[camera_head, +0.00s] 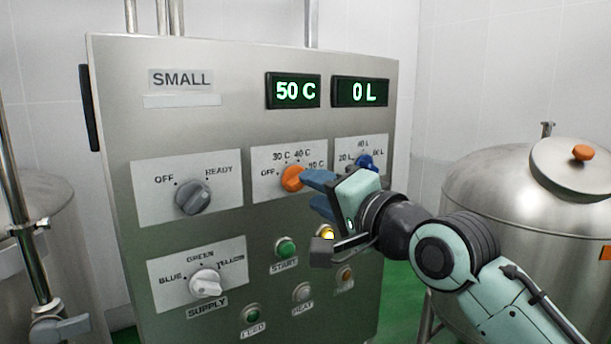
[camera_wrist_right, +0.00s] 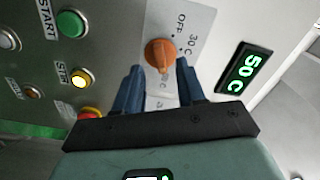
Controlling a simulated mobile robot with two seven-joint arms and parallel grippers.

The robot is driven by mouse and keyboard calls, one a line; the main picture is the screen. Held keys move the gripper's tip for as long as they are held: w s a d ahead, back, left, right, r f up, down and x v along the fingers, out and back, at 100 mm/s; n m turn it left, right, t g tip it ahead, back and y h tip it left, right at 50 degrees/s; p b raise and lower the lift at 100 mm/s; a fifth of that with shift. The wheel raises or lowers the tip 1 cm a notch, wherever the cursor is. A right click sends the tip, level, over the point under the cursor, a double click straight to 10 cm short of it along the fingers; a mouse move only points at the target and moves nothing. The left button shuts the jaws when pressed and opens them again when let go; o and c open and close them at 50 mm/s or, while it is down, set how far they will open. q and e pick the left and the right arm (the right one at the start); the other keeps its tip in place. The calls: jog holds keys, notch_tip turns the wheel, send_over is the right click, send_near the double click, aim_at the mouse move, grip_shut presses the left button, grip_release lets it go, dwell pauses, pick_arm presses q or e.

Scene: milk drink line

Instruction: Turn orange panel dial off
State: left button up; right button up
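The orange dial (camera_head: 292,178) sits on a white plate marked OFF, 30 C, 40 C and a partly hidden third temperature, on the steel panel (camera_head: 225,120). The display (camera_head: 294,91) above reads 50 C. My right gripper (camera_head: 318,192) is just right of the orange dial in the head view, its blue fingers pointing toward the panel. In the right wrist view, the orange dial (camera_wrist_right: 160,55) lies ahead of the open fingers (camera_wrist_right: 158,80), in line with the gap between them. The fingers look apart from the dial. My left gripper is not in view.
The blue dial (camera_head: 364,161) is close behind my right gripper. The grey READY dial (camera_head: 193,197) and white SUPPLY dial (camera_head: 206,284) are to the left. A green START button (camera_head: 285,248) and other buttons lie below. A steel tank (camera_head: 500,190) stands at right.

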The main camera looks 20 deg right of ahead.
aim_at(300, 184)
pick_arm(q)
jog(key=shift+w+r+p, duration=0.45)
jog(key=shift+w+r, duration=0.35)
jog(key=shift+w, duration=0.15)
pick_arm(e)
jog(key=x, duration=0.3)
jog(key=shift+w+a, duration=0.1)
jog(key=shift+w, duration=0.25)
jog(key=shift+s, duration=0.1)
grip_shut()
